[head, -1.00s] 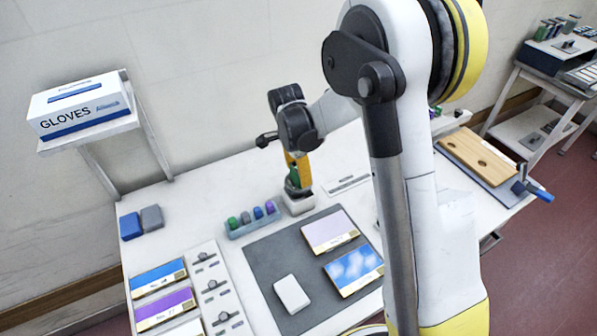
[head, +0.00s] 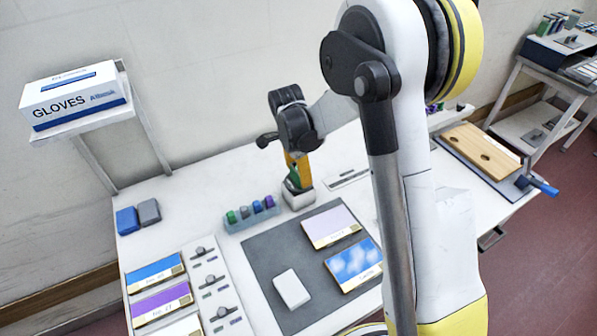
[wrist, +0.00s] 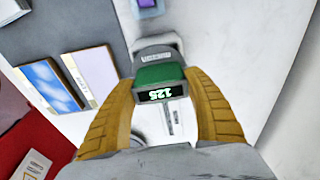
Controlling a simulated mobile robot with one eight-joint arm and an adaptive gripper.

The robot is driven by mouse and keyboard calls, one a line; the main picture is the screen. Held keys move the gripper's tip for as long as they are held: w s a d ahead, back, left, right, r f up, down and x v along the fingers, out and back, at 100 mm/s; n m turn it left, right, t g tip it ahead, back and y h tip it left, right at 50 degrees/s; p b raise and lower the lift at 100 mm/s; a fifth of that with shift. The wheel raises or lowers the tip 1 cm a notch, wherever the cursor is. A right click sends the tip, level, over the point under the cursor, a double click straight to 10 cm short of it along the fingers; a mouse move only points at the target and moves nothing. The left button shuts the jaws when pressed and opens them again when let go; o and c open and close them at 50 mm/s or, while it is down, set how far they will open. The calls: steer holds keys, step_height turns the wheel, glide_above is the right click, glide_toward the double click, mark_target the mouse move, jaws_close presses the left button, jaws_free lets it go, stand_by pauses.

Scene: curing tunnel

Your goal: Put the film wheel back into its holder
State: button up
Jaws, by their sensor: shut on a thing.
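My gripper (head: 297,163) is shut on the film wheel, a green piece (wrist: 160,76) with a dark edge reading 125 in the wrist view. The wheel also shows green between the yellow fingers in the head view (head: 293,182). Its holder, a small pale grey block (head: 299,198), stands on the table directly below the wheel. In the wrist view the holder's rim and label (wrist: 156,53) show just beyond the wheel. The wheel is at the top of the holder; I cannot tell if it sits inside, as its lower part is hidden.
A rack of coloured pieces (head: 252,217) stands close left of the holder. A grey mat (head: 262,258) with boards and a white block (head: 291,289) lies in front. A printed strip (head: 346,179) lies right of the holder. The glove box (head: 75,97) sits on a shelf.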

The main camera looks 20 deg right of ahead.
steer(key=shift+f, duration=0.4)
steer(key=o, duration=1.7)
steer(key=shift+r, duration=0.1)
steer(key=shift+r+p, duration=1.85)
steer(key=shift+r, duration=1.6)
